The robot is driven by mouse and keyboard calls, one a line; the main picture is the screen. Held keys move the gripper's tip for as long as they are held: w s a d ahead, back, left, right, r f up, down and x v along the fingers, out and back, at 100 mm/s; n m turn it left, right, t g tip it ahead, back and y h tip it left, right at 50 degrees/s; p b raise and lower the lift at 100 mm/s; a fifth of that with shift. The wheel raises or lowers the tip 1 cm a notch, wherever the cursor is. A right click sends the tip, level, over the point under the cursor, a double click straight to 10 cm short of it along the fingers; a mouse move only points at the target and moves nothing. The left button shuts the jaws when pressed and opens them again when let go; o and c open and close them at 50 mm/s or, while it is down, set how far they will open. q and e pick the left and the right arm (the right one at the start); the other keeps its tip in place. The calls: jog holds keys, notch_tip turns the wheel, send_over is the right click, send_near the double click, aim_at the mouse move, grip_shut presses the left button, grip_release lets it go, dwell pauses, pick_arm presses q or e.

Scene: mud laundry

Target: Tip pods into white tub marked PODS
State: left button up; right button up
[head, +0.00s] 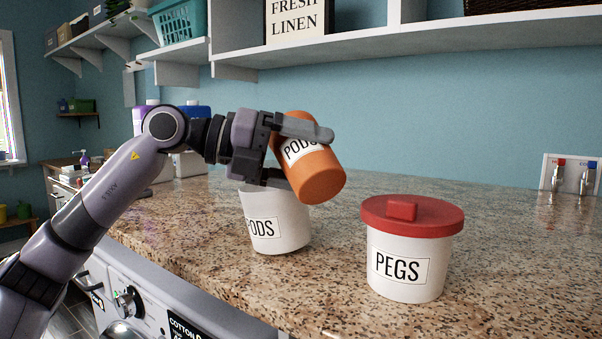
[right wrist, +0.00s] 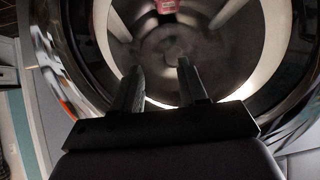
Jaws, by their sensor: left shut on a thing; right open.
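An orange container (head: 318,180) with a white PODS label is in my left gripper (head: 300,158), tilted, with its flat closed end toward the lower right. It is above the white tub marked PODS (head: 280,225), which stands on the granite counter. The gripper and container hide most of the tub's rim, so I cannot see into it. No loose pods show, and the container's other end is hidden. My right gripper (right wrist: 162,78) is open and empty in the right wrist view, in front of a round, shiny opening.
A white tub marked PEGS (head: 405,265) with a red lid (head: 412,214) stands right of the PODS tub. Taps (head: 572,177) are on the wall at right. A washing machine (head: 160,300) is below the counter. The counter (head: 515,240) at right is clear.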

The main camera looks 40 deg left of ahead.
pick_arm(q)
jog(key=n, duration=0.1)
jog(key=n+h+b, duration=0.1)
jog(key=shift+w+a+r+n+t, duration=0.1)
jog(key=shift+a+r+n+t, duration=0.2)
jog(key=shift+r, duration=0.05)
jog(key=n+b, duration=0.1)
jog(key=n+h+b, duration=0.1)
jog(key=shift+w+a+r+n+t, duration=0.1)
jog(key=shift+a+r+n+t, duration=0.1)
jog(key=shift+r+n+t, duration=0.15)
jog(key=shift+w+a+r+n+p, duration=0.15)
jog(key=shift+a+r+n+p, duration=0.2)
jog(key=shift+n, duration=0.2)
jog(key=shift+w+a+r+n+t+h, duration=0.1)
jog(key=shift+a+r+n+t+h, duration=0.15)
jog(key=shift+n+h, duration=0.4)
jog(key=shift+w+a+r+n+t, duration=0.15)
jog(key=shift+a+n+t, duration=0.15)
jog(key=shift+n, duration=0.45)
jog(key=n, duration=0.1)
jog(key=a+n+t, duration=0.1)
jog(key=n, duration=0.1)
jog(key=a+n+t, duration=0.1)
jog(key=shift+w+r+n, duration=0.35)
jog(key=shift+w+n, duration=0.05)
